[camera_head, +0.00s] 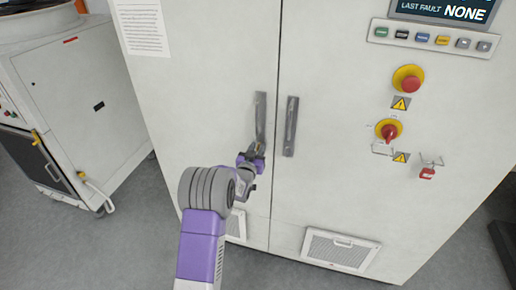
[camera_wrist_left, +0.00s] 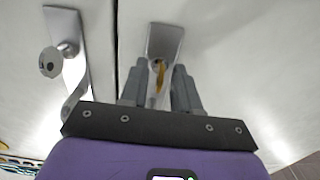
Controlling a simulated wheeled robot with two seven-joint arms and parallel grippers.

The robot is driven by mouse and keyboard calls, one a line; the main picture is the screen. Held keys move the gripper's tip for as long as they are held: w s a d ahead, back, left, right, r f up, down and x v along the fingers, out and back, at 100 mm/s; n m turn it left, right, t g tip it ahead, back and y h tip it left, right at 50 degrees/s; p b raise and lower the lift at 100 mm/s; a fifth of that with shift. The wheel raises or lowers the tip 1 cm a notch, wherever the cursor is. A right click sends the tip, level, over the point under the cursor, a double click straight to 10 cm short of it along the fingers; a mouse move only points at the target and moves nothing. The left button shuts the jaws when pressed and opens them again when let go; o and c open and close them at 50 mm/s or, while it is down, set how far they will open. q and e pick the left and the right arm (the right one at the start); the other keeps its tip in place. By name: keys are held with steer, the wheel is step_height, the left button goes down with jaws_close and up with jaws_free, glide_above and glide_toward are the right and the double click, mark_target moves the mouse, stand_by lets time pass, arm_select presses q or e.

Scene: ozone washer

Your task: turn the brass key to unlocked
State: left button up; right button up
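The brass key (camera_wrist_left: 160,74) shows in the left wrist view as a thin golden piece at the end of a grey door handle plate (camera_wrist_left: 165,40). My left gripper (camera_wrist_left: 160,80) is open, with one finger on each side of the key and a gap visible around it. In the head view my left gripper (camera_head: 254,157) is at the lower end of the left door's handle (camera_head: 260,118). There the key is too small or hidden to make out. The lock position cannot be read. My right gripper is in neither view.
The right door's handle (camera_head: 290,126) stands close beside, across the door seam. A red emergency button (camera_head: 411,84), a red rotary switch (camera_head: 389,131) and a red padlock (camera_head: 428,173) are farther right. A white cart (camera_head: 85,110) stands at the left.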

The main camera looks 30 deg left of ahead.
arm_select(q)
steer(key=shift+w+a, duration=0.15)
steer(key=shift+w, duration=0.3)
jaws_close()
